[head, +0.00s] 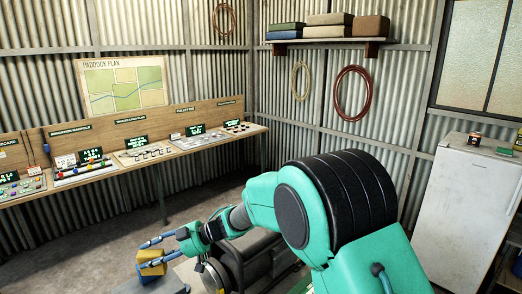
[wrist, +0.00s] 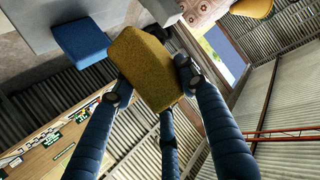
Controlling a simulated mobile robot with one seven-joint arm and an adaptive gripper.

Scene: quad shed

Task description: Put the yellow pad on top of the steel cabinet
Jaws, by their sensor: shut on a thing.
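The yellow pad (wrist: 146,66) fills the middle of the wrist view, a thick block with a rough surface. My gripper (wrist: 152,78) is shut on it, with blue fingers against its sides. In the head view my gripper (head: 148,254) is at the lower left and the yellow pad (head: 153,271) shows small between its fingers, over a grey surface (head: 150,287). I cannot tell whether the pad touches that surface. A pale upright cabinet (head: 462,205) stands at the right; I cannot tell for certain that it is the steel cabinet.
Small boxes (head: 474,139) sit on the pale cabinet's top. A long workbench (head: 215,145) with trays and signs runs along the left wall. A high shelf (head: 345,41) holds folded items. A blue pad (wrist: 82,42) and another yellow item (wrist: 252,8) show in the wrist view.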

